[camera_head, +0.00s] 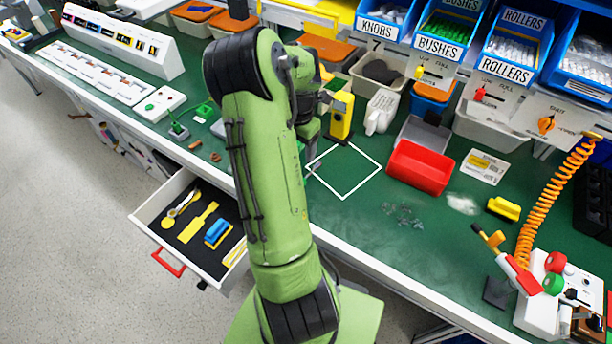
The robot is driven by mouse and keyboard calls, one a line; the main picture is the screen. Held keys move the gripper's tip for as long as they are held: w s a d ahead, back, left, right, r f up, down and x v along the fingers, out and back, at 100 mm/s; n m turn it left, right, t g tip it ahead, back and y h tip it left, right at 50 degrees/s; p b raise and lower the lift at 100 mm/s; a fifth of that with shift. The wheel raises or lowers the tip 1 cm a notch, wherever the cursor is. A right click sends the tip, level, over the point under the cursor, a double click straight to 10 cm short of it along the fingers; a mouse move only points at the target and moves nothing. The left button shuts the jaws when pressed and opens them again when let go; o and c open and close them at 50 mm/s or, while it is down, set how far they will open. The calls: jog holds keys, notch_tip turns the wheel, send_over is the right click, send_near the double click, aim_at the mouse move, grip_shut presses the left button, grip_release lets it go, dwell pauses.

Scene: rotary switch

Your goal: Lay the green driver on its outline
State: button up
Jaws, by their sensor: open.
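My gripper (311,128) is over the bench, mostly behind my green forearm, and its fingertips are hard to make out. A small grey shaft (314,168) shows beside the forearm, near the white square. It may belong to the green driver, but my arm hides the rest and I cannot tell. The open drawer (148,214) has a black lining with yellow tool-shaped areas; a long yellow shape (198,222) lies in its middle. I cannot tell which shape is the driver's outline. A blue tool (217,232) lies in the drawer.
A white square (344,196) is marked on the green bench. A yellow device (341,114) stands behind it, and a red bin (420,167) is to its right. An orange coiled hose (545,205) hangs at the right. Blue bins (447,35) line the back.

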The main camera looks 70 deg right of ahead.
notch_tip(320, 180, down, 15)
jog(key=shift+r+b, duration=0.2)
jog(key=shift+b, duration=0.95)
jog(key=shift+r, duration=0.15)
grip_shut()
